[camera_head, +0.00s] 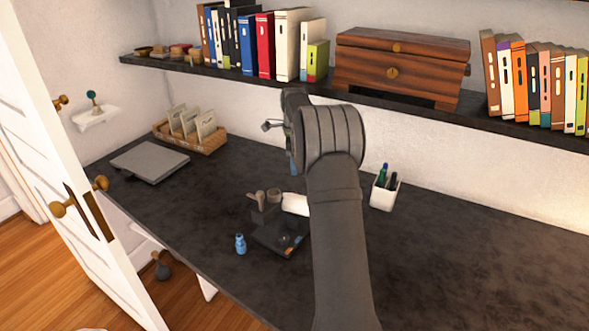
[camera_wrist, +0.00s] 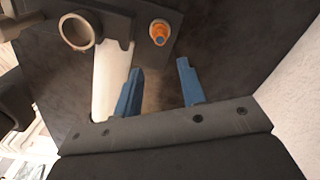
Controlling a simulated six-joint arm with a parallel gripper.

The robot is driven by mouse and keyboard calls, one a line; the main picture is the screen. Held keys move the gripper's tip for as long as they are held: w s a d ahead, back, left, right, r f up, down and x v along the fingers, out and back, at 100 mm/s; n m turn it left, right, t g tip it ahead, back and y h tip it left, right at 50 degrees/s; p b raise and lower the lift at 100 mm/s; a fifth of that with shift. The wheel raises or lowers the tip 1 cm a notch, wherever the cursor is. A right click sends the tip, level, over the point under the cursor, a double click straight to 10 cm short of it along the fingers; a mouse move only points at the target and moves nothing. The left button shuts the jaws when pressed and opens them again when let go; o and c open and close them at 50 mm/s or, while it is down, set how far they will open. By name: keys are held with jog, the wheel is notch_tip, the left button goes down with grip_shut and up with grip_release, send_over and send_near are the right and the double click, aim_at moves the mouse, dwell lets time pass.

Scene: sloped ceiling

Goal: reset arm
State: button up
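My gripper shows in the wrist view (camera_wrist: 159,68) as two blue fingers spread apart, with a clear gap and nothing between them. In the head view my arm rises from the bottom centre over the dark desk (camera_head: 470,265). Its wrist end is raised near the shelf front, and most of the gripper is hidden behind my arm. Beyond the fingers in the wrist view are a grey ring (camera_wrist: 77,31), an orange-tipped piece (camera_wrist: 159,32) and a white cylinder (camera_wrist: 108,80). The fingers appear apart from them, though depth is hard to judge.
A dark shelf (camera_head: 400,104) holds books and a wooden chest (camera_head: 400,65). On the desk are a pen cup (camera_head: 385,193), a blue bottle (camera_head: 240,244), a dark stand (camera_head: 280,240), a flat grey case (camera_head: 150,161) and a card box (camera_head: 203,146). The desk's right side is clear.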

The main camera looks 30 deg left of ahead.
aim_at(295, 192)
notch_tip(295, 192, down, 12)
jog(key=shift+f, duration=0.1)
jog(key=r, duration=0.2)
jog(key=d+r, duration=0.1)
jog(key=r, duration=0.1)
jog(key=shift+r, duration=0.4)
jog(key=shift+d+r, duration=0.2)
jog(key=shift+d, duration=0.1)
